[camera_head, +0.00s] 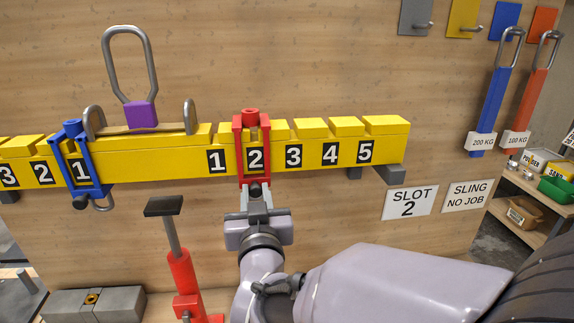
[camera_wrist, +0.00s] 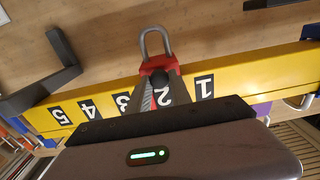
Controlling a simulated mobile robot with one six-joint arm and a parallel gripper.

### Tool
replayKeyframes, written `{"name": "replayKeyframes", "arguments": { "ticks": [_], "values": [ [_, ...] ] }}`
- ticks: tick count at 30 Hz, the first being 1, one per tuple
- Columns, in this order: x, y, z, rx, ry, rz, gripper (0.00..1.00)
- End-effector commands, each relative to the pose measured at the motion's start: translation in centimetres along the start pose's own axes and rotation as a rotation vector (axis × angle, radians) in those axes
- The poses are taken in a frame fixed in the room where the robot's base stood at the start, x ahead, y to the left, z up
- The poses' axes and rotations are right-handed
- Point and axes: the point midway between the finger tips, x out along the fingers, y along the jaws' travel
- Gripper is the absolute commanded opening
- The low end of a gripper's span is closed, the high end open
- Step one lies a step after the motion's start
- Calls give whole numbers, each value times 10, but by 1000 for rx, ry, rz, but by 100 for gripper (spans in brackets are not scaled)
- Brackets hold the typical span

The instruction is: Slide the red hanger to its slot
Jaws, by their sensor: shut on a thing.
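The red hanger (camera_head: 238,150) straddles the yellow numbered beam (camera_head: 385,143) and frames the right-hand number 2. Its red top also shows above the beam. My gripper (camera_head: 257,198) is below the beam, shut on the lower end of the red hanger. In the wrist view, which is turned over, the red hanger (camera_wrist: 158,66) shows with a grey loop beyond it and a dark knob in front. My gripper (camera_wrist: 155,95) reaches it there beside the number 2 label. A sign reading SLOT 2 (camera_head: 409,203) is on the wooden wall.
A blue hanger (camera_head: 82,165) is on the beam at the left-hand number 1. A purple block with a grey loop (camera_head: 141,114) stands on the beam between two grey arches. A red jack (camera_head: 184,275) stands below. Blue and orange slings (camera_head: 491,100) hang at right.

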Motion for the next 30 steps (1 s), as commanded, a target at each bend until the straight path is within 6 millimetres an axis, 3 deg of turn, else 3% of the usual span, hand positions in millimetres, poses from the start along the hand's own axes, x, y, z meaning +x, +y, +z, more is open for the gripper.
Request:
{"name": "replayKeyframes", "arguments": {
  "ticks": [2,3,6,17,20,30],
  "values": [
    [0,0,0,0,0,0,0],
    [0,0,0,0,0,0,29],
    [0,0,0,0,0,0,46],
    [-6,-1,0,1,0,0,46],
    [-24,-1,1,1,2,-2,46],
    [-128,-3,10,8,9,-6,46]
  ]
}}
